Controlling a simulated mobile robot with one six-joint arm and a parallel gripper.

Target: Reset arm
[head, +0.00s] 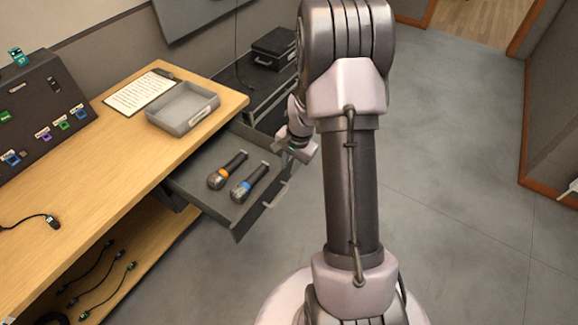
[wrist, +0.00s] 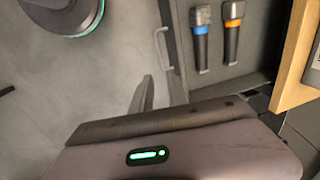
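My arm rises through the middle of the head view, with my gripper (head: 300,150) low on its left side, beside the front of an open drawer (head: 215,210). The arm partly hides the gripper. In the wrist view, the gripper's fingers (wrist: 143,92) show as a narrow dark shape beside the drawer's front panel, near its handle (wrist: 161,45). I see nothing held between them, and their gap is unclear. Two microphones, one with an orange ring (head: 228,169) and one with a blue ring (head: 249,182), lie in the drawer.
The wooden desk (head: 120,185) holds a grey tray (head: 182,108), a clipboard (head: 140,92) and a dark sloped panel (head: 42,105) with coloured labels. Cables lie on the shelf below. A black case (head: 274,48) stands behind.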

